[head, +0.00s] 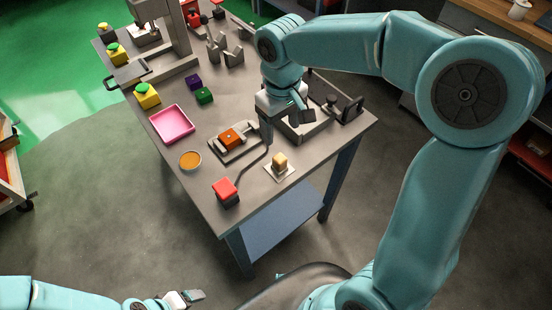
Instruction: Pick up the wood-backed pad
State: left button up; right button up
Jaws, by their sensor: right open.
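A grey fixture (347,108) with a dark knob is right of my right gripper.

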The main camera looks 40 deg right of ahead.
aim_at(282, 160)
jog(key=f, duration=0.9)
jog(key=shift+s, duration=0.2)
jog(key=shift+s+d+f, duration=0.1)
jog(key=shift+s+f, duration=0.1)
jog(key=shift+f, duration=0.35)
jog(key=f+p, duration=0.1)
jog(key=f, duration=0.4)
jog(key=shift+w, duration=0.2)
jog(key=shift+s+r, duration=0.1)
jog(key=c, duration=1.1)
